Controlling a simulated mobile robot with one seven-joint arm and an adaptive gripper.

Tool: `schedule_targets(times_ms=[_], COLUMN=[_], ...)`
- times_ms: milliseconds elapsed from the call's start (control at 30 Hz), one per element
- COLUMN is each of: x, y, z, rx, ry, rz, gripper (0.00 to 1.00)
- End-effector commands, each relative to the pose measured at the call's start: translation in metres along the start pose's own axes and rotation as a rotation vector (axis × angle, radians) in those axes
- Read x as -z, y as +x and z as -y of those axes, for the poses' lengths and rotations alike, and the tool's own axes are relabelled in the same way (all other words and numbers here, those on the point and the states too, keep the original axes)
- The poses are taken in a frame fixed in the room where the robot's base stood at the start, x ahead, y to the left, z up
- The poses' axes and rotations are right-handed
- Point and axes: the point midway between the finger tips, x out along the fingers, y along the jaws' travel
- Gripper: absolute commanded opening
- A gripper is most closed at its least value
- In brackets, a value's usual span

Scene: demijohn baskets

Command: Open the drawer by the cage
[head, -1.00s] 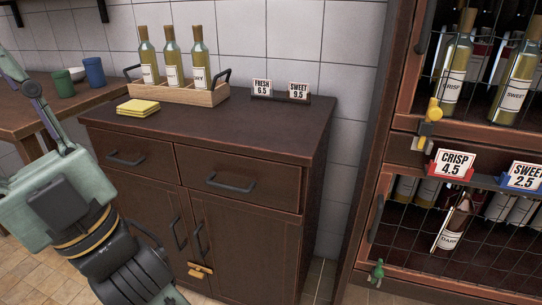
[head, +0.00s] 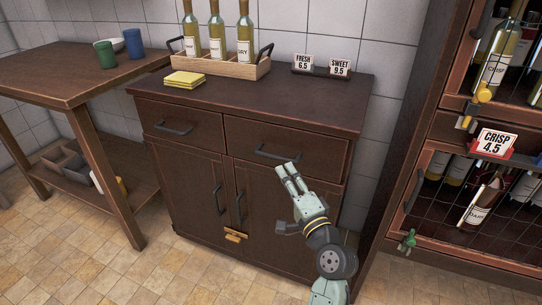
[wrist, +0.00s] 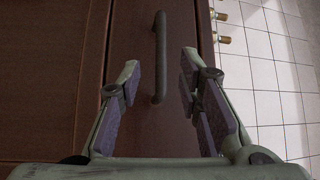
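The dark wooden cabinet (head: 345,100) has two drawers side by side above two doors. The right drawer (head: 325,152), nearer the wire-fronted cage (head: 450,225), is shut and has a dark bar handle (head: 278,154). My gripper (head: 287,174) is in front of this drawer, just below the handle in the head view. In the wrist view my gripper (wrist: 160,78) is open, its two fingers spread on either side of the handle (wrist: 159,45). The handle appears ahead of and between the fingertips, and I see no contact. The left drawer (head: 180,125) is also shut.
A bottle crate (head: 225,68), yellow cloths (head: 185,79) and price signs (head: 320,66) stand on the cabinet top. A brass latch (head: 234,236) sits low on the doors. A wooden table (head: 75,78) is at left. The tiled floor in front is clear.

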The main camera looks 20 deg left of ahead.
Motion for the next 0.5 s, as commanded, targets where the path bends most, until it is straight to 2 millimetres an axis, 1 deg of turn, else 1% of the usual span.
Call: schedule_targets(times_ms=[33,100,300,400,500], x=[-0.001,-0.001,-0.001,-0.001,-0.001], y=[0.012,0.026,0.062,0.073,0.081], z=[0.004,0.004,0.004,0.003,0.002], rx=[0.001,0.001,0.001,0.002,0.001], ry=[-0.002,-0.002,-0.005,-0.004,-0.004], rz=[0.004,0.004,0.002,0.0,0.0], gripper=[0.32,0.32,0.32,0.32,0.32])
